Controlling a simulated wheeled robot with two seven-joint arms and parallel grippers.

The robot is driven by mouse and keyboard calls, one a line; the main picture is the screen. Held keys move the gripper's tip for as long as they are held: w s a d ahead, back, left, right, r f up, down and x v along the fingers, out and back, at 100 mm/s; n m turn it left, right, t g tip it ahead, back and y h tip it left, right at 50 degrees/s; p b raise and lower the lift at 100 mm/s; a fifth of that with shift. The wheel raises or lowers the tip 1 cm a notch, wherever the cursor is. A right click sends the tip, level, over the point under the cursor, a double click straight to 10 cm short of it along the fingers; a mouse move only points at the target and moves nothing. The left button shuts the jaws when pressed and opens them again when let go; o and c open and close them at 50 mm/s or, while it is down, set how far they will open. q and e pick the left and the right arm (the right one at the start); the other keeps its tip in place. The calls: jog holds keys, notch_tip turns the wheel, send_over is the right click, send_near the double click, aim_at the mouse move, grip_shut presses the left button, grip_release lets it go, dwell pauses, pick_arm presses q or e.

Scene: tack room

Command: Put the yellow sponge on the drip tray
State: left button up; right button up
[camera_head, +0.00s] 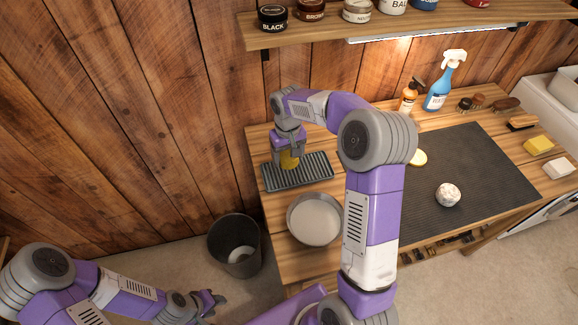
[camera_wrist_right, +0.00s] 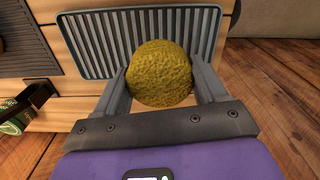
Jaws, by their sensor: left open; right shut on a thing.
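My right gripper (camera_head: 289,156) is shut on a round, rough yellow sponge (camera_head: 289,161), which also shows between the fingers in the right wrist view (camera_wrist_right: 160,74). The grey ribbed drip tray (camera_head: 300,176) lies at the left end of the wooden bench; it fills the top of the right wrist view (camera_wrist_right: 95,45). The sponge is over the tray in the head view; I cannot tell whether it touches the ribs. My left gripper (camera_head: 213,301) is open and empty, low beside the bench and away from the tray.
A round pale pan (camera_head: 315,219) stands just in front of the tray. A dark bin (camera_head: 235,246) is on the floor to the left. A dark mat (camera_head: 470,165) holds a small patterned round thing (camera_head: 448,195). A yellow block (camera_head: 539,146) lies at the far right.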

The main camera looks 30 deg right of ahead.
aim_at(288, 171)
jog(key=shift+f+b, duration=0.5)
jog(key=shift+f, duration=1.9)
jog(key=shift+f, duration=0.1)
jog(key=o, duration=1)
jog(key=shift+f, duration=0.1)
jog(key=shift+o, duration=0.2)
notch_tip(288, 171, up, 12)
jog(key=shift+r+p, duration=0.25)
jog(key=shift+p, duration=1)
